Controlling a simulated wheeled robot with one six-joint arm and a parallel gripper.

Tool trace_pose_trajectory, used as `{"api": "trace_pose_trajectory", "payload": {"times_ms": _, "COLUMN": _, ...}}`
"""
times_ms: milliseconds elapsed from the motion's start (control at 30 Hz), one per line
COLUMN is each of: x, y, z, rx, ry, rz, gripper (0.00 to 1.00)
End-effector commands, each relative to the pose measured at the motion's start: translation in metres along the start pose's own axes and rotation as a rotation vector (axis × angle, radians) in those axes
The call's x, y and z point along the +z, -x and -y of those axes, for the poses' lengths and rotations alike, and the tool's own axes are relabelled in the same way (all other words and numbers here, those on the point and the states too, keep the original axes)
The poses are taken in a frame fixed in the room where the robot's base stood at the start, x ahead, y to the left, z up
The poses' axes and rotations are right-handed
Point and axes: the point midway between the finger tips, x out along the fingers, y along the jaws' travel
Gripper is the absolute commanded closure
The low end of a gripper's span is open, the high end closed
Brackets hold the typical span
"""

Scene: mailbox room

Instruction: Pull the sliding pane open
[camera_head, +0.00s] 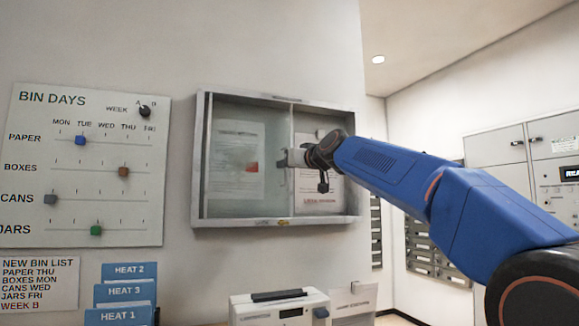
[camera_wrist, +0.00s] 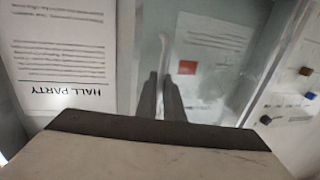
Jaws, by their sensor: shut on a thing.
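A shallow grey-framed notice case (camera_head: 202,150) hangs on the wall in the head view. Its sliding pane (camera_head: 225,208) is greenish glass and covers the left part, with a sheet behind it. The right part looks clearer, with another sheet. My gripper (camera_head: 290,159) reaches in from the right and is at the pane's right edge, near the middle of the case. In the wrist view, the two dark fingers of my gripper (camera_wrist: 161,88) are close together around a pale upright handle (camera_wrist: 164,58) on the pane. The grip itself is partly hidden.
A bin days board (camera_head: 85,165) with coloured sliders is on the wall to the left. Below are blue heat folders (camera_head: 125,293) and a white device (camera_head: 280,307). Grey cabinets (camera_head: 500,150) stand at the right. My arm hides part of the case's right side.

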Motion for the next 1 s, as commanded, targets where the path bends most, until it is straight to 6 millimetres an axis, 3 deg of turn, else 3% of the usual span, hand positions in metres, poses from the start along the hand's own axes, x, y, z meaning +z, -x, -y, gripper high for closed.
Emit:
{"api": "trace_pose_trajectory", "payload": {"times_ms": 400, "x": 0.001, "y": 0.0, "z": 0.001, "rx": -0.001, "ry": 0.0, "rz": 0.002, "gripper": 1.0}}
{"api": "trace_pose_trajectory", "payload": {"times_ms": 467, "x": 0.001, "y": 0.0, "z": 0.001, "rx": -0.001, "ry": 0.0, "rz": 0.002, "gripper": 0.85}}
{"api": "trace_pose_trajectory", "payload": {"times_ms": 800, "x": 0.0, "y": 0.001, "z": 0.0, "rx": 0.0, "ry": 0.0, "rz": 0.001, "gripper": 0.85}}
{"api": "trace_pose_trajectory", "payload": {"times_ms": 1000, "x": -0.001, "y": 0.019, "z": 0.0, "rx": 0.0, "ry": 0.0, "rz": 0.0, "gripper": 0.85}}
